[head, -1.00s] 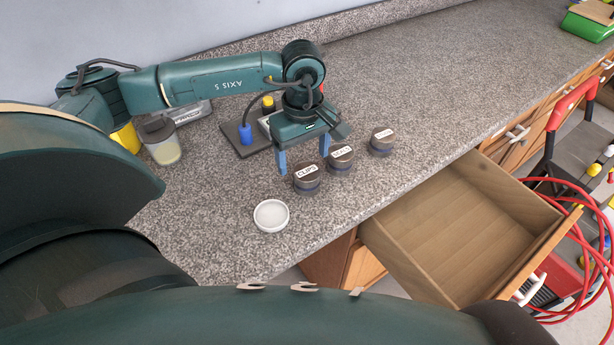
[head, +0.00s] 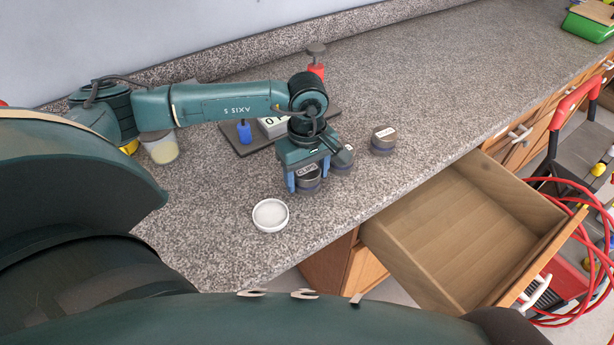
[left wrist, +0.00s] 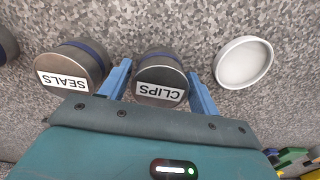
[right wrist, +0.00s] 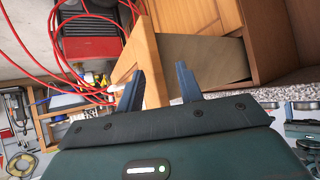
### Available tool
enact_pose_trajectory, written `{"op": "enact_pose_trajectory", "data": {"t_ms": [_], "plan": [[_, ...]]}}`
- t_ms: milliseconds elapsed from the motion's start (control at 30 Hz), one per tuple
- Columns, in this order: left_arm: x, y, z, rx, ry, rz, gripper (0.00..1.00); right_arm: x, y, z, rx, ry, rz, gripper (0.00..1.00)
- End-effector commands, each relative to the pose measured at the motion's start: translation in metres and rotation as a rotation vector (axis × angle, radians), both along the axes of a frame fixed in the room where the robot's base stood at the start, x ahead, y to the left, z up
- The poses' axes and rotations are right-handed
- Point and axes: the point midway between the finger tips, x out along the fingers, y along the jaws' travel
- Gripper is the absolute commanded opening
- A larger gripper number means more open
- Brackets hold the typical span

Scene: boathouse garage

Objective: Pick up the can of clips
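The can of clips (head: 308,184) is a dark round can with a blue band and a white CLIPS label, upright on the counter. My left gripper (head: 307,178) is lowered over it, one blue finger on each side. In the left wrist view the can of clips (left wrist: 161,75) sits between the spread fingers (left wrist: 160,80); I cannot tell whether they touch it. The can of seals (left wrist: 72,65) stands close beside the left finger in that view. My right gripper (right wrist: 160,78) is open and empty, away from the counter top, facing the drawer side.
A white round dish (head: 270,214) lies near the cans, and a third can (head: 383,141) stands to the right. A jar (head: 161,147) stands left. An open wooden drawer (head: 455,235) juts out at the front.

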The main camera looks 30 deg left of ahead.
Motion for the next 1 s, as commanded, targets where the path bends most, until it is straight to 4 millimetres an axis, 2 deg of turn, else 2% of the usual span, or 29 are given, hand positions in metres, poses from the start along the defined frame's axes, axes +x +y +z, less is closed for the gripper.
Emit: {"op": "enact_pose_trajectory", "data": {"t_ms": [33,467,733,867,1000], "plan": [[0.000,0.000,0.000,0.000,0.000,0.000,0.58,0.000,0.000,0.000,0.001,0.001,-0.001,0.36],[0.000,0.000,0.001,0.000,-0.001,0.000,0.24,-0.003,0.000,-0.005,-0.003,0.012,0.000,0.36],[0.001,0.000,0.007,0.000,-0.002,0.000,0.24,0.000,0.000,0.000,-0.003,0.006,0.001,0.36],[0.001,0.000,0.029,-0.001,-0.005,0.000,0.24,0.002,-0.001,0.012,-0.008,0.004,0.003,0.36],[0.001,0.000,0.055,-0.001,-0.006,-0.001,0.24,0.002,-0.002,0.011,-0.015,0.010,0.006,0.36]]}}
